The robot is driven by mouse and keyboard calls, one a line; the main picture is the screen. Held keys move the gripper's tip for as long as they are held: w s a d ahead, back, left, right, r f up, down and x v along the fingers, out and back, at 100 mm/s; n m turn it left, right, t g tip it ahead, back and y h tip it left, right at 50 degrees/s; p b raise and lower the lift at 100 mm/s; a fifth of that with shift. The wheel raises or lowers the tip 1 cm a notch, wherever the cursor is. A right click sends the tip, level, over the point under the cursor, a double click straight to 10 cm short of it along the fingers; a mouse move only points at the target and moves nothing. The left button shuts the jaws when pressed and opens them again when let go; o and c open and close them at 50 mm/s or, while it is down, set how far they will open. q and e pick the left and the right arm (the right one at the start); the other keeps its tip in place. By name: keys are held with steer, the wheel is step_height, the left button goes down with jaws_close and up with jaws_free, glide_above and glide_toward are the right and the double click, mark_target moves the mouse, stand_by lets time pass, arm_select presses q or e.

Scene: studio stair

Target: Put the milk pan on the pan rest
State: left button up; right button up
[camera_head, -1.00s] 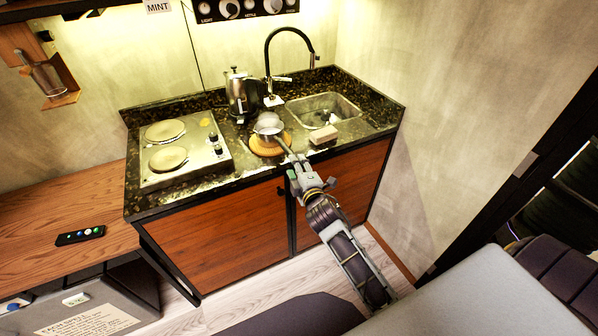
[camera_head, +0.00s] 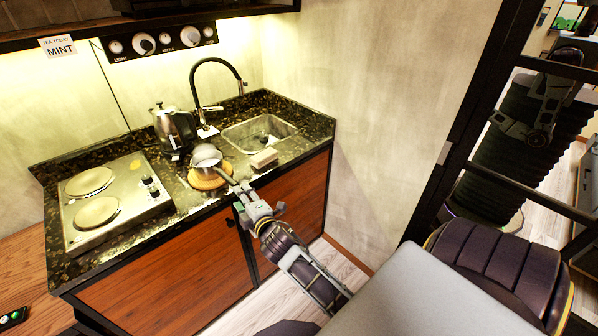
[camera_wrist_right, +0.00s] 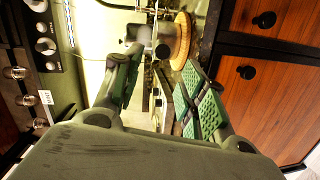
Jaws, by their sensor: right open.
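The milk pan (camera_head: 206,155) is a small silvery pan, and it sits on the round, wood-coloured pan rest (camera_head: 208,182) on the counter in front of the sink. Its handle points toward my right gripper (camera_head: 240,192), which is just in front of the counter edge. In the right wrist view, the pan (camera_wrist_right: 139,36) and the rest (camera_wrist_right: 182,42) show beyond the spread fingers of that gripper (camera_wrist_right: 160,66). It is open and holds nothing; whether the handle end lies between the fingers is hard to tell. My left gripper is not in view.
A hob (camera_head: 115,200) with two round plates is at the left. A kettle (camera_head: 173,128) stands behind the pan. A sponge-like block (camera_head: 264,158) lies right of the rest, before the sink (camera_head: 258,133). A black tap (camera_head: 215,75) arches behind.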

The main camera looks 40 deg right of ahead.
steer(key=s+a+f+m+g+y, duration=0.15)
steer(key=s+f, duration=0.25)
steer(key=f, duration=0.9)
steer(key=s+f+m+g, duration=0.2)
steer(key=s+f+g, duration=0.15)
steer(key=f, duration=1.05)
steer(key=s+a+f+m+g+y, duration=0.15)
steer(key=s+f, duration=0.25)
steer(key=f, duration=0.9)
steer(key=s+d+f+m+g, duration=0.1)
steer(key=s+f+m+g, duration=0.3)
steer(key=s+f, duration=1.25)
steer(key=s+d+f+m+g, duration=0.1)
steer(key=s+f, duration=0.3)
steer(key=s, duration=0.7)
steer(key=s+d+f+m+g+h, duration=0.1)
steer(key=s+f+g, duration=0.3)
steer(key=s, duration=0.7)
steer(key=shift+s+d+f+m, duration=0.15)
steer(key=shift+s+d+m, duration=0.05)
steer(key=shift+m, duration=0.4)
